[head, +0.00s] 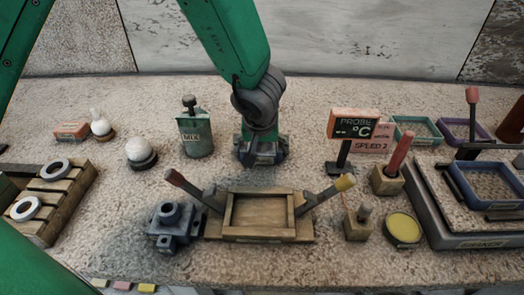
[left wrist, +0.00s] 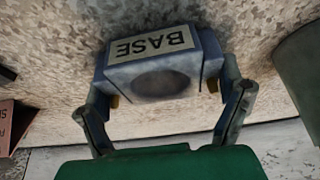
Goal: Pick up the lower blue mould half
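The lower blue mould half (left wrist: 155,80) is a blue block with a "BASE" label and a round hollow. In the left wrist view it sits between the two fingers of my left gripper (left wrist: 164,92), which appear to press on its opposite sides. In the head view my left gripper (head: 261,150) is low at the table behind the wooden frame, and the blue block shows only partly beneath it. Another blue mould piece (head: 171,223), with a round collar on top, stands left of the wooden frame. My right gripper is not in view.
A wooden frame (head: 259,236) with two levers stands in front. A grey-green MIX canister (head: 196,135) is left of my gripper; the PROBE display (head: 353,125) is to the right. A shaker (head: 478,241) fills the right side. A rack with white rings (head: 65,200) is at left.

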